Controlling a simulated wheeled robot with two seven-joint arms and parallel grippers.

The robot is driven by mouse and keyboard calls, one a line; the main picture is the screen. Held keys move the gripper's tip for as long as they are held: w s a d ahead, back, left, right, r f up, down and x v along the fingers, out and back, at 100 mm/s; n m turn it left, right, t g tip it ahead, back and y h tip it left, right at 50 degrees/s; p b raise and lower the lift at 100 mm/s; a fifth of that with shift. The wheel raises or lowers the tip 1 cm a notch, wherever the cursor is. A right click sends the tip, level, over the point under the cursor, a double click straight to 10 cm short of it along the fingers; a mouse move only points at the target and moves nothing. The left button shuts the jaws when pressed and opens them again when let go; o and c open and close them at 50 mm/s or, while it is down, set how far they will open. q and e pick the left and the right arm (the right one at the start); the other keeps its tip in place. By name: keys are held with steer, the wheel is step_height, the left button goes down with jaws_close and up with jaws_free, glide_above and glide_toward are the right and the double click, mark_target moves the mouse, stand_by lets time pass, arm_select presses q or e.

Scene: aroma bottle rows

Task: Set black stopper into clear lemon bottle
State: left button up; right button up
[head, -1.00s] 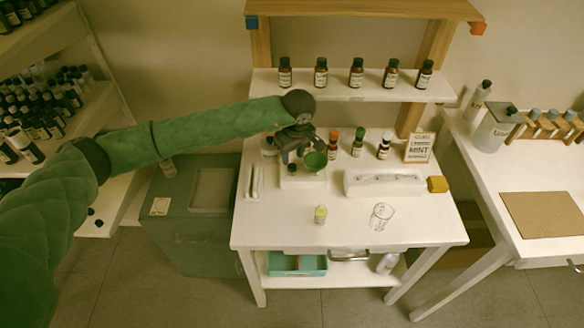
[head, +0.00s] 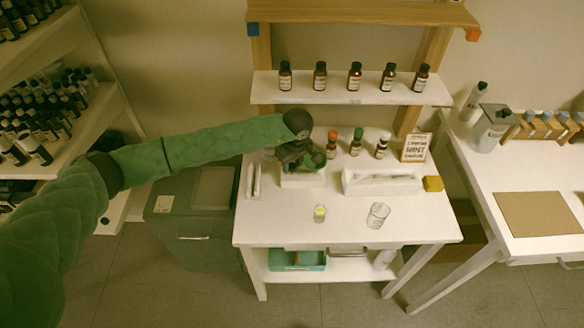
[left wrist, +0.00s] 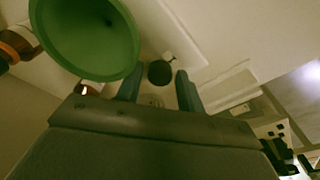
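My left gripper (head: 297,160) is low over the back left of the white table, beside a green funnel (head: 308,161). In the left wrist view, its two fingers (left wrist: 159,84) are apart. A small black round piece, which looks like the black stopper (left wrist: 160,72), shows between and just beyond the fingertips; I see no grip on it. The green funnel fills the upper left of that view (left wrist: 90,35). A small clear bottle with yellow on it (head: 319,213), likely the lemon bottle, stands near the table's front edge. My right gripper is not in view.
Brown bottles with coloured caps (head: 357,141) stand right of the funnel. A shelf (head: 350,90) with several bottles overhangs behind. The table's front left is clear.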

arm_select(q)
steer(key=c, duration=0.8)
steer(key=shift+o, duration=0.2)
